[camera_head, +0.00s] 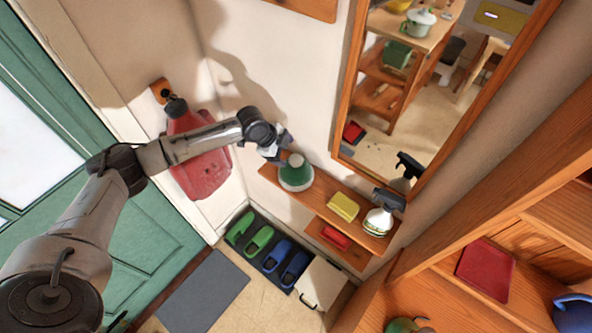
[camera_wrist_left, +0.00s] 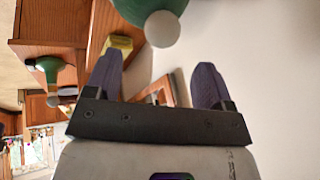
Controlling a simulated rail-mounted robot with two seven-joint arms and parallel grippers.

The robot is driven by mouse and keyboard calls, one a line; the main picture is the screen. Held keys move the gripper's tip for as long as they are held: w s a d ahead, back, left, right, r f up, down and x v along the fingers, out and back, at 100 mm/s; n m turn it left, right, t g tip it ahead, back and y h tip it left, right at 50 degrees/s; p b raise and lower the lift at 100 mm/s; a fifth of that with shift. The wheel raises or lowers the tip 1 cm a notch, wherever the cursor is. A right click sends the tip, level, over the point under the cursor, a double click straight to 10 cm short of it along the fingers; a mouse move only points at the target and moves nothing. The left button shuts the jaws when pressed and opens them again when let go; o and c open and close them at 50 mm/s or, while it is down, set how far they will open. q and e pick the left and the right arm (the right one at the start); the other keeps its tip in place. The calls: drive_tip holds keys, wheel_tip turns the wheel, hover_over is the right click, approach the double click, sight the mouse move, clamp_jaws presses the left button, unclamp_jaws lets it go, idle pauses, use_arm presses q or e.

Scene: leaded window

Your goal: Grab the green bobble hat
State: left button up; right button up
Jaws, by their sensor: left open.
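The green bobble hat (camera_head: 296,172) sits on the small wooden wall shelf (camera_head: 324,190), near its left end, with its white rim down. In the left wrist view its green side and white bobble (camera_wrist_left: 163,28) show at the top edge, beyond the fingertips. My left gripper (camera_head: 279,150) is beside the top of the hat, just left of it in the head view. Its two purple fingers (camera_wrist_left: 156,78) are apart with nothing held between them. I cannot tell whether a finger touches the hat. My right gripper is not in view.
On the same shelf stand a yellow block (camera_head: 343,207) and a white item with a dark top (camera_head: 378,221). A red item (camera_head: 334,237) lies on the lower shelf. A framed mirror (camera_head: 348,65) hangs above. A red coat (camera_head: 203,170) hangs left. Shoes (camera_head: 259,240) line the floor.

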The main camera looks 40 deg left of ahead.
sight(293, 158)
use_arm(q)
drive_tip(key=shift+x, duration=0.75)
drive_tip(key=p+x, duration=0.1)
drive_tip(key=x, duration=0.3)
drive_tip(key=shift+w+p, duration=0.2)
drive_tip(key=shift+p, duration=0.2)
drive_tip(key=shift+w+d+f, duration=0.1)
drive_tip(key=shift+w+f, duration=0.05)
drive_tip(key=shift+f, duration=0.3)
drive_tip(key=c, duration=1.3)
drive_tip(key=shift+o, duration=0.2)
